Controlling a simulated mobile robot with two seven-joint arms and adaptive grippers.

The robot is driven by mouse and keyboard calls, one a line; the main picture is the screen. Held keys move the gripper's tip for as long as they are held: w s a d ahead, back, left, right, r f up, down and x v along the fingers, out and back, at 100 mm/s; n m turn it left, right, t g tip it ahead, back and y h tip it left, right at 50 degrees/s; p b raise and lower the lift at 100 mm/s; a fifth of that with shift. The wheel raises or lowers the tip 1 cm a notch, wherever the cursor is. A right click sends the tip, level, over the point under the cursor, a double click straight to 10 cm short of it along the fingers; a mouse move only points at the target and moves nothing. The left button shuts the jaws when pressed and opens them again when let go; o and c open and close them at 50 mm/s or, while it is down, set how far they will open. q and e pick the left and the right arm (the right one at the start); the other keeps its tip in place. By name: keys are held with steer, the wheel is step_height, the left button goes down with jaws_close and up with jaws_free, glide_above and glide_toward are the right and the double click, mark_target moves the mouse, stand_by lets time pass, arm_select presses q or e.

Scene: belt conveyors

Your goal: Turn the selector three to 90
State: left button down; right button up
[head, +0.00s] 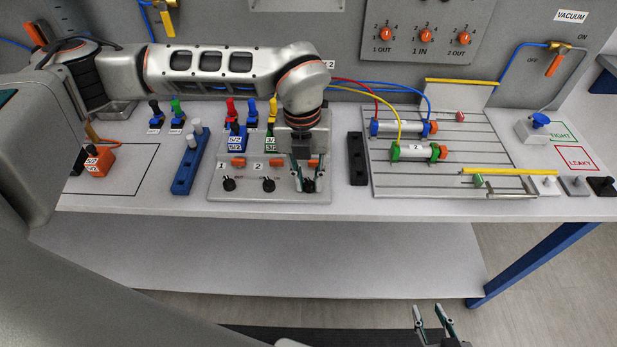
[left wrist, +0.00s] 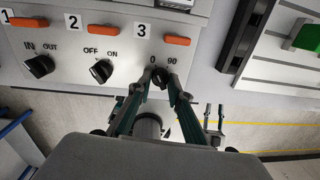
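Selector three is a small dark knob (left wrist: 160,79) at the right end of the grey panel, under its 0 and 90 marks. It also shows in the head view (head: 308,186), partly hidden by my fingers. My left gripper (head: 308,183) points down at it, with one fingertip on each side of the knob. In the left wrist view the fingertips (left wrist: 161,74) are close around it; I cannot tell whether they press on it. The knob's exact angle is hidden. My right gripper (head: 432,316) is open and empty, low in front of the table.
Selectors one (head: 229,184) and two (head: 268,184) are to the left on the panel, with orange parts above them. A black block (head: 356,158) and a slotted plate with cylinders (head: 480,150) lie to the right. The table's front edge is close below the panel.

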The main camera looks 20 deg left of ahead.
arm_select(q)
steer(key=shift+m, duration=0.3)
steer(key=shift+m+b, duration=0.6)
steer(key=shift+m, duration=0.3)
steer(key=m, duration=0.2)
steer(key=shift+w+m+b, duration=0.1)
steer(key=shift+m+b, duration=0.2)
steer(key=shift+b, duration=0.05)
steer(key=m, duration=0.3)
steer(key=shift+m, duration=0.3)
steer(key=shift+r+m+g, duration=0.1)
steer(key=shift+m+g, duration=0.2)
steer(key=shift+m, duration=1.3)
steer(key=shift+w, duration=0.1)
steer(key=c, duration=1.8)
jaws_free()
steer(key=shift+c, duration=0.2)
